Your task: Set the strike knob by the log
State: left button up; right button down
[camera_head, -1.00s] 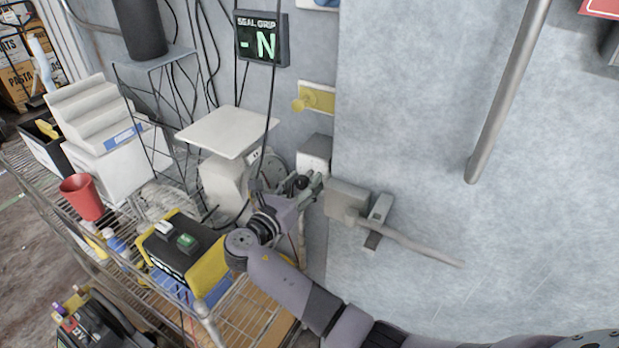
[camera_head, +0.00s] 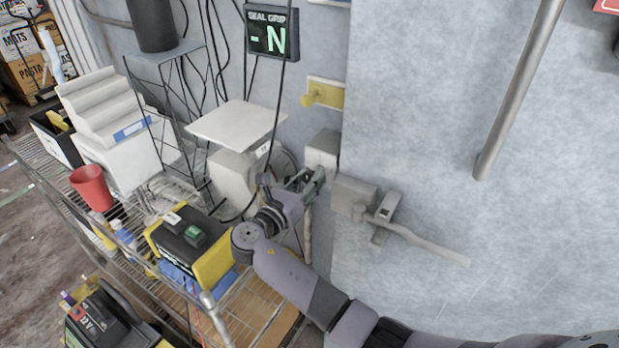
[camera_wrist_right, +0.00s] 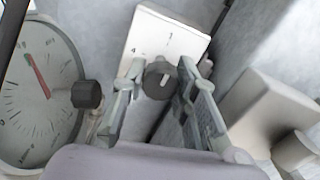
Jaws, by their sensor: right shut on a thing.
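The strike knob (camera_wrist_right: 158,82) is a dark round knob with a pale pointer line. It sits on a white faceplate (camera_wrist_right: 168,35) where I can read a 1 and a 4. The pointer line points roughly toward the 1 in this view. My right gripper (camera_wrist_right: 160,90) has its fingers on both sides of the knob and is shut on it. In the head view, my right gripper (camera_head: 308,180) is at the lower part of the pale wall box (camera_head: 322,151), and the knob is hidden there. I cannot make out a log. My left gripper is not in view.
A round dial (camera_wrist_right: 38,95) with a red needle and a black knob (camera_wrist_right: 87,94) is close left of the gripper. A grey latch with a long handle (camera_head: 425,243) is on the right. A display (camera_head: 271,33) reads "SEAL GRIP - N". A loaded wire shelf (camera_head: 60,205) stands left.

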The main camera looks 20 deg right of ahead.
aim_at(309, 172)
jog(key=shift+m, duration=0.4)
jog(key=m+b, duration=0.1)
jog(key=m, duration=0.1)
jog(key=shift+f+m, duration=0.1)
jog(key=shift+m, duration=0.2)
jog(key=shift+m+b, duration=0.9)
jog(key=shift+m, duration=0.9)
jog(key=c, duration=1.2)
grip_release()
jog(key=shift+c, duration=0.2)
notch_tip(309, 172, up, 10)
jog(key=shift+r, duration=0.1)
jog(key=shift+a, duration=0.1)
